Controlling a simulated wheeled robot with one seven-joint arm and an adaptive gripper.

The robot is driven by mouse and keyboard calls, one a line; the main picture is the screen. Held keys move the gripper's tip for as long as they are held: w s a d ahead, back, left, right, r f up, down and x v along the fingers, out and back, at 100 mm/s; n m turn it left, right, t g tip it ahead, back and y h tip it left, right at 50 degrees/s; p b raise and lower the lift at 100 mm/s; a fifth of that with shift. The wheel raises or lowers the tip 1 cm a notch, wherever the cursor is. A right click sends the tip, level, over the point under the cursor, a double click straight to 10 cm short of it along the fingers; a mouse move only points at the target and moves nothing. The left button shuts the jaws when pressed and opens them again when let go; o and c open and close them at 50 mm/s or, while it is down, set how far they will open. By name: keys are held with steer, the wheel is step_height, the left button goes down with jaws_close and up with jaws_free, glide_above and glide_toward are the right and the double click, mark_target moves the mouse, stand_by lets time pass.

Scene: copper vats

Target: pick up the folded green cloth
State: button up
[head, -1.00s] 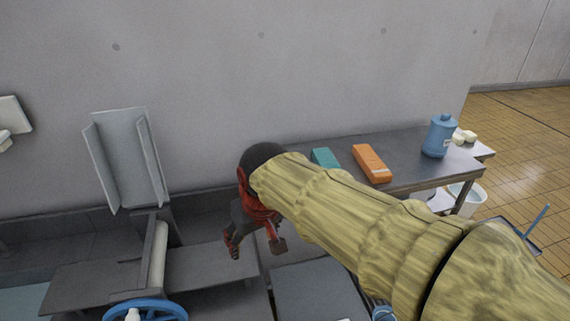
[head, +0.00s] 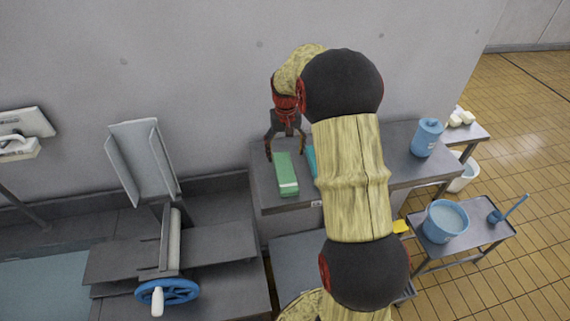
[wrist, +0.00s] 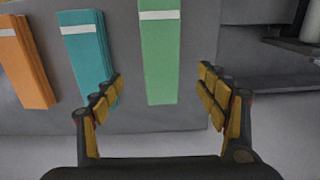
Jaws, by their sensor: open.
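The folded green cloth (head: 285,174) lies on the left end of the metal table in the head view, a long strip with a white band near its front end. In the wrist view the green cloth (wrist: 159,60) runs from the top edge down to between the fingers' level. My gripper (head: 285,150) is over the back end of the cloth in the head view. In the wrist view my gripper (wrist: 160,97) is open, its fingers apart to either side of the cloth's near end, with nothing held.
A teal cloth (wrist: 88,55) lies close beside the green one, near my left finger, and an orange cloth (wrist: 24,62) lies farther left. The table (head: 265,188) also carries a blue jug (head: 427,138). A cart at right holds a blue bucket (head: 445,221).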

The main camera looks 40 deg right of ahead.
mark_target(285, 170)
steer(key=shift+d+f, duration=0.2)
steer(key=shift+f, duration=0.5)
steer(key=f, duration=0.2)
steer(key=f+p, duration=0.1)
steer(key=f, duration=0.1)
steer(key=f+p, duration=0.1)
steer(key=shift+s+a+f, duration=0.15)
steer(key=shift+a+f, duration=0.25)
steer(key=shift+f, duration=0.45)
steer(key=shift+c, duration=1.2)
steer(key=c, duration=1.1)
steer(key=shift+c, duration=0.3)
